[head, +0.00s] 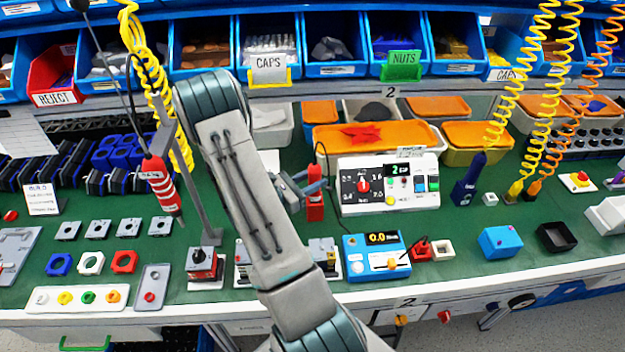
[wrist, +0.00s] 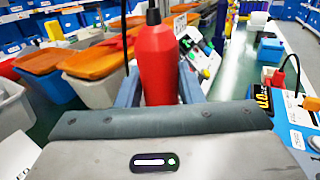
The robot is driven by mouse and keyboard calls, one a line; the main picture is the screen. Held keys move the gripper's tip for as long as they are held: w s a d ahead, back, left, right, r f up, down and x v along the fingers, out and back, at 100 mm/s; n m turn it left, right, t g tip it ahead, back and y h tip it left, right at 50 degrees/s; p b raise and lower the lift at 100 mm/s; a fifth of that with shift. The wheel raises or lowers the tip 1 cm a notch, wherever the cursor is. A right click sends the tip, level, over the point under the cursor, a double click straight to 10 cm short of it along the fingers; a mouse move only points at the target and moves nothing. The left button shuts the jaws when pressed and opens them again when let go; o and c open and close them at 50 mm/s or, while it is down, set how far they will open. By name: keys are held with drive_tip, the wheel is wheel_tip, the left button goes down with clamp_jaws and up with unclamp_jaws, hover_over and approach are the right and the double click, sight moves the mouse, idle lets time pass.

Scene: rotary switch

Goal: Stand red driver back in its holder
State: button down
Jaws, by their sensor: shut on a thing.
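A red driver (head: 315,206) is upright between the blue-grey fingers of my gripper (head: 303,190), just left of the white control box. In the wrist view the red driver (wrist: 158,65) fills the space between the fingers (wrist: 158,92), its black top end with a cord pointing up. My gripper is shut on it. The driver's lower end is hidden in the wrist view, and I cannot tell whether it touches the table. I cannot pick out its holder for certain; my arm covers part of the bench there.
Another red tool (head: 160,184) hangs at the left on a cord beside a grey post. The white control box (head: 388,184) and a blue meter (head: 376,257) stand close right of my gripper. Orange-lidded bins (head: 376,136) are behind.

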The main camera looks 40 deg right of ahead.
drive_tip(key=shift+f+b, duration=0.2)
drive_tip(key=shift+b, duration=0.15)
drive_tip(key=shift+f, duration=0.25)
idle(0.7)
drive_tip(key=c, duration=0.9)
unclamp_jaws()
